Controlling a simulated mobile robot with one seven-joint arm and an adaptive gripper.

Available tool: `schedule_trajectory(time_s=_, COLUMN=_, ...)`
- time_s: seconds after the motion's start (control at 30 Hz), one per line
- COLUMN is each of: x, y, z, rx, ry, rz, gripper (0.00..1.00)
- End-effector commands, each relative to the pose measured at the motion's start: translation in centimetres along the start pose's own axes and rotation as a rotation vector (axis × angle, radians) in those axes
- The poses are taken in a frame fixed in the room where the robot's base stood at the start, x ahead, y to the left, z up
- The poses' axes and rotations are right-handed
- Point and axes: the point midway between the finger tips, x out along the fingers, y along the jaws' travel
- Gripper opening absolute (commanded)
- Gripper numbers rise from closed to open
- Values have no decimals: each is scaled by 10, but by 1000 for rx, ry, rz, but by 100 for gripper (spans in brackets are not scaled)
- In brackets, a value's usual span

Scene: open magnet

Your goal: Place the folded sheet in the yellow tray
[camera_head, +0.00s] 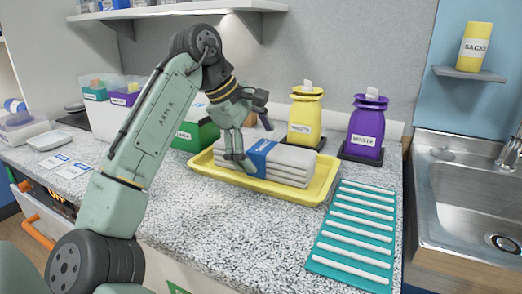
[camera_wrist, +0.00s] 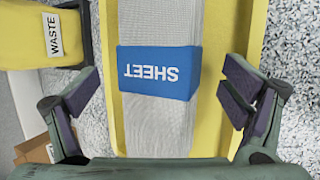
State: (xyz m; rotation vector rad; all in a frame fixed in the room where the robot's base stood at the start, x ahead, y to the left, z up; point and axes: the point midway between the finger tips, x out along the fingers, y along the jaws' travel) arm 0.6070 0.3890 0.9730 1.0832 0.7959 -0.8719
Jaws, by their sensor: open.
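The folded sheet (camera_head: 290,160) is a grey stack of folded cloth with a blue band. It lies in the yellow tray (camera_head: 313,194) on the speckled counter. In the wrist view the sheet's blue band (camera_wrist: 158,73) reads SHEET, and bare yellow tray floor (camera_wrist: 220,50) shows beside the cloth. My gripper (camera_head: 240,160) is at the left end of the sheet in the head view. In the wrist view my gripper (camera_wrist: 165,100) is open, with one finger on each side of the sheet and gaps between. Part of the sheet's left end is hidden by my gripper.
A yellow WASTE container (camera_head: 304,118) and a purple container (camera_head: 364,128) stand behind the tray. A teal ribbed mat (camera_head: 352,233) lies to the right, before the sink (camera_head: 475,190). A green box (camera_head: 196,136) stands behind my arm.

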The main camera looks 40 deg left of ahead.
Motion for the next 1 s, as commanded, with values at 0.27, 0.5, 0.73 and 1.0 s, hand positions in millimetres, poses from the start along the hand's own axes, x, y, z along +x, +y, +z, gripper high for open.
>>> schedule_trajectory(time_s=0.27, x=-62, y=1, z=1, rx=-1, ry=1, rz=1, gripper=93)
schedule_trajectory(time_s=0.5, x=-96, y=0, z=0, rx=0, ry=2, rz=-1, gripper=93)
schedule_trajectory(time_s=0.73, x=-102, y=0, z=0, rx=0, ry=0, rz=-1, gripper=93)
schedule_trajectory(time_s=1.0, x=-101, y=0, z=0, rx=2, ry=0, rz=1, gripper=93)
